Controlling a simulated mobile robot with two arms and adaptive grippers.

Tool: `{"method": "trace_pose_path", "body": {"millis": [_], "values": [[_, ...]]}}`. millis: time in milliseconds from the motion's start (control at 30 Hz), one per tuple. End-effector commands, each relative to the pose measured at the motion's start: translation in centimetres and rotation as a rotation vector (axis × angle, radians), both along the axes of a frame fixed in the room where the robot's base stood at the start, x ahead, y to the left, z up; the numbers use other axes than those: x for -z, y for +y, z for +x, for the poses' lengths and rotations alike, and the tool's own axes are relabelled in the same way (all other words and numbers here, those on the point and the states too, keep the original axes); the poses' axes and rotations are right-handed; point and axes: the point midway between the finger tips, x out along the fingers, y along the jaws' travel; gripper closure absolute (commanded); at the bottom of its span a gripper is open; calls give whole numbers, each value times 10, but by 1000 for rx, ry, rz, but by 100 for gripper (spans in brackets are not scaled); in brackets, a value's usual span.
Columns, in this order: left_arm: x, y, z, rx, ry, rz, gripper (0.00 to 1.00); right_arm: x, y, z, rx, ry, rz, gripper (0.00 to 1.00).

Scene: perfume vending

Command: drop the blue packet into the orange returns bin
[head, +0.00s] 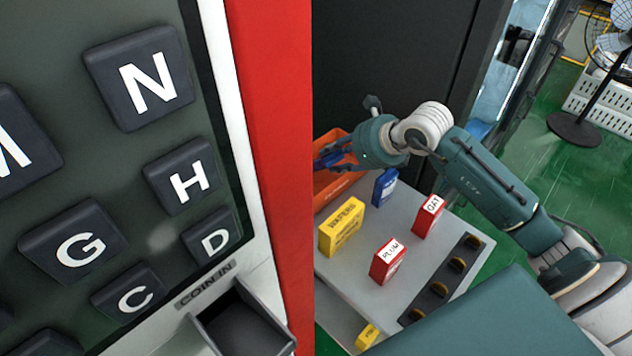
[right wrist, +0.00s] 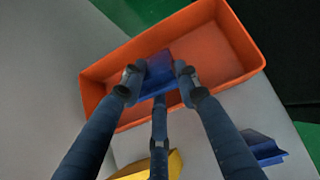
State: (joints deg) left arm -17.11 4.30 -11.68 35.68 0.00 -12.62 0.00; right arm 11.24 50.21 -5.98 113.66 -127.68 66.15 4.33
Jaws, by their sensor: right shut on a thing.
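The orange returns bin (head: 325,187) stands at the back left of the grey table, partly hidden behind the red machine edge. In the right wrist view the bin (right wrist: 212,45) looks empty inside. My right gripper (head: 336,157) is at the bin and shut on a blue packet (head: 326,160). In the right wrist view the blue packet (right wrist: 157,72) sits between the fingers, with the bin's inside behind it. A second blue packet (head: 385,187) stands on the table beside the bin; it also shows in the right wrist view (right wrist: 262,147). My left gripper is out of view.
On the table (head: 360,260) stand a yellow wafers box (head: 341,227), a red-and-white plum box (head: 388,262) and a red-and-white oat box (head: 428,215). A dark strip with knobs (head: 445,280) lies on the right. The keypad machine (head: 275,150) fills the left.

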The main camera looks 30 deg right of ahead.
Motion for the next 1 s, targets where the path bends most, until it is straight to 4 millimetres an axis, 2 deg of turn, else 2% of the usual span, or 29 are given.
{"method": "trace_pose_path", "body": {"millis": [233, 267, 367, 767, 1000], "values": [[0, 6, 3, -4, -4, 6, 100, 1, 0, 0, 0, -1, 0, 100], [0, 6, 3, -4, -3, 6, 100, 1, 0, 0, 0, -1, 0, 67], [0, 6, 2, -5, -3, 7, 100, 1, 0, 0, 0, -1, 0, 47], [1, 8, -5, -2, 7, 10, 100, -3, -2, -5, -1, 0, -1, 47], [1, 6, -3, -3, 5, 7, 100, -34, -13, -35, -1, 0, -5, 47]]}}
